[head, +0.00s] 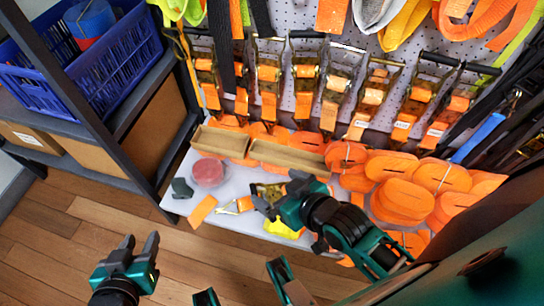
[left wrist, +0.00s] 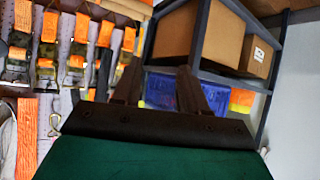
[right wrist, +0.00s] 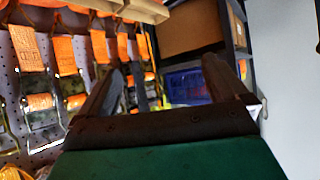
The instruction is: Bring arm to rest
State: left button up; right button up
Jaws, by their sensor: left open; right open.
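My left gripper (head: 140,246) is open and empty, over the wooden floor in front of the shelf in the head view. Its two fingers (left wrist: 158,85) stand apart in the left wrist view with nothing between them. My right gripper (head: 277,194) is over the white table (head: 238,182), close to a small ratchet buckle and a yellow piece lying there. In the right wrist view its fingers (right wrist: 162,80) are wide apart with nothing between them. My right arm hides part of the table and the straps behind it.
Rolled orange straps (head: 400,200) cover the table's right side. Two brown trays (head: 288,157) and a pink roll (head: 208,173) are on its left. Ratchet straps (head: 305,75) hang on the pegboard. A shelf at left holds a blue crate (head: 115,65). Open wooden floor (head: 60,240) lies at lower left.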

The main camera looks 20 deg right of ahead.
pick_arm(q)
notch_tip(320, 180, up, 9)
jog(key=s+a+y+p, duration=0.1)
jog(key=a+p, duration=0.1)
jog(key=p, duration=1)
jog(key=shift+s+a+f, duration=0.15)
jog(key=shift+s+a, duration=0.05)
jog(key=shift+a, duration=0.2)
pick_arm(e)
notch_tip(320, 180, up, 9)
jog(key=s+d, duration=0.1)
jog(key=d, duration=0.2)
jog(key=shift+h, duration=0.4)
jog(key=shift+s+f, duration=0.1)
